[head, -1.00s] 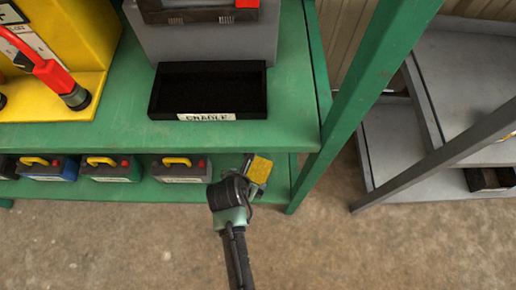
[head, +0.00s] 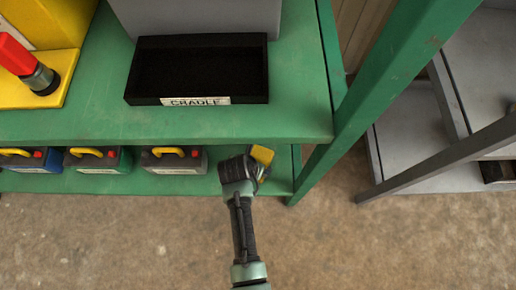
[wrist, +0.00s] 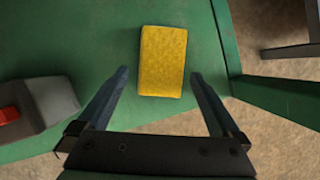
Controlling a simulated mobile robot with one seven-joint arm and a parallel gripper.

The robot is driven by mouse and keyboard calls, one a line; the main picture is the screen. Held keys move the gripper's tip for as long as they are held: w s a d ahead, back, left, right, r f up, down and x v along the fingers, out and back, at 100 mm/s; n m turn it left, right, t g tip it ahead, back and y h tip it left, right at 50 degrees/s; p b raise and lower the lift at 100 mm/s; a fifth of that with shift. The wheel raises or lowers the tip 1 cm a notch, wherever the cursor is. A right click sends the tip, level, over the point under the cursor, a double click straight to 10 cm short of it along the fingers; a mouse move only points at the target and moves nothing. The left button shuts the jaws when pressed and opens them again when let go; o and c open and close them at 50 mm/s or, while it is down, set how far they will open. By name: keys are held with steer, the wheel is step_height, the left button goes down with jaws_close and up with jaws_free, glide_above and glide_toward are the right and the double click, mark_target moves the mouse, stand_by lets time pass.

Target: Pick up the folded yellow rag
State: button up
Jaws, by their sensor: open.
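The folded yellow rag (wrist: 163,60) lies flat on the green lower shelf (wrist: 100,30) in the wrist view. My gripper (wrist: 159,78) is open, with one finger on each side of the rag's near end and a gap to each. The fingers do not appear to touch the rag. In the head view, a yellow patch of the rag (head: 262,155) shows just past my gripper (head: 256,170) at the shelf's right end. The gripper's wrist hides part of it there.
A battery (head: 174,160) with a yellow handle stands on the lower shelf, left of my gripper; more stand further left. The upper shelf (head: 300,110) overhangs, bearing a black cradle tray (head: 200,101). A green post (head: 370,105) rises at the right.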

mark_target(263, 155)
steer(key=b+x, duration=0.3)
steer(key=x, duration=0.2)
steer(key=shift+d+b, duration=0.1)
steer(key=shift+b, duration=0.2)
steer(key=shift+r, duration=0.15)
steer(key=shift+r, duration=0.1)
steer(key=c, duration=1.3)
